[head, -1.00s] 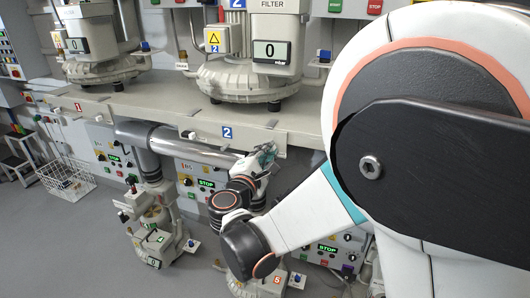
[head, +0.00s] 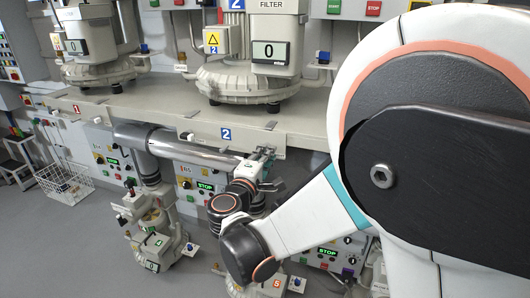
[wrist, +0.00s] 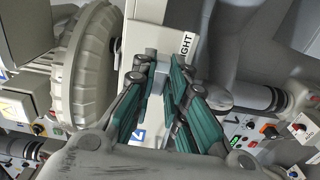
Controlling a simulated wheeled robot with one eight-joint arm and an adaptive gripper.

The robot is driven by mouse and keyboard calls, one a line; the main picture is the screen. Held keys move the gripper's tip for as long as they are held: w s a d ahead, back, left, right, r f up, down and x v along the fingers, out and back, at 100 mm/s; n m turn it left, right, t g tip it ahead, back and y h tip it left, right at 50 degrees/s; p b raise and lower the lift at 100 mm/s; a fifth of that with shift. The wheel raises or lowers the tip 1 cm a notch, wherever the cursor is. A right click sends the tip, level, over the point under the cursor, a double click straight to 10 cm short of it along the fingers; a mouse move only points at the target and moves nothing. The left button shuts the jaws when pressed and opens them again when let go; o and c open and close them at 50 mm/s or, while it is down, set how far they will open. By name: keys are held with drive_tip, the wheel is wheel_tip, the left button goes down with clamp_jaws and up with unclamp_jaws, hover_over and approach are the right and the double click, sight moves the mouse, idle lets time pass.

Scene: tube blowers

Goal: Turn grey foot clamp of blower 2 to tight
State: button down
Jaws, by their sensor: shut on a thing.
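Blower 2 (head: 245,75) stands on the shelf, with a blue 2 plate on the shelf's front edge below it. My gripper (head: 264,154) is at that edge, right of the 2 plate. In the wrist view my gripper (wrist: 160,72) has its green fingers on both sides of a pale grey block, the foot clamp (wrist: 157,82), and is shut on it. A white label (wrist: 187,45) ending in "IGHT" is just right of the clamp. The ribbed body of blower 2 (wrist: 88,65) is to the left. In the head view my gripper hides the held clamp.
A thick grey pipe (head: 185,150) runs under the shelf (head: 110,102), left of my gripper. Lower blowers, one marked 5 (head: 277,284), stand below. A wire basket (head: 65,183) is on the floor at left, where the floor is open.

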drive_tip(key=shift+f, duration=0.1)
drive_tip(key=c, duration=1.6)
unclamp_jaws()
drive_tip(key=v, duration=0.7)
drive_tip(key=shift+s, duration=0.25)
